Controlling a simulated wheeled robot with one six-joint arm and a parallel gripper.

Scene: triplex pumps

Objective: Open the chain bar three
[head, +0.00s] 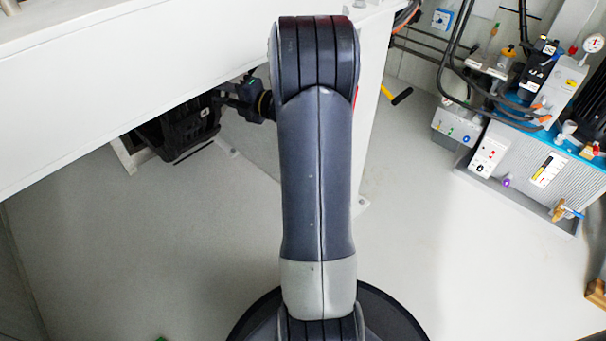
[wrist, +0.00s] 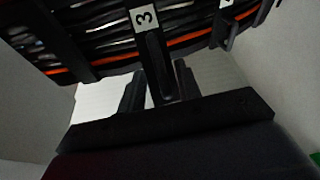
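The chain bar three (wrist: 153,55) is a dark bar with a white label marked 3. In the wrist view it crosses the black cable chain (wrist: 95,45) near the top middle, and its lower end reaches down between my fingers. My gripper (wrist: 160,85) has one finger on each side of this bar, with a gap between them, and looks open. Whether either finger touches the bar is hard to tell. In the head view my gripper (head: 226,92) is beside the black chain (head: 180,128), under the white frame. My arm hides part of this area.
Orange and black cables (wrist: 110,62) run through the chain. Another labelled bar (wrist: 224,25) is to the right. A white beam (head: 130,75) lies above the chain. A pump unit (head: 535,140) with hoses stands at right. The grey floor (head: 410,240) between is clear.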

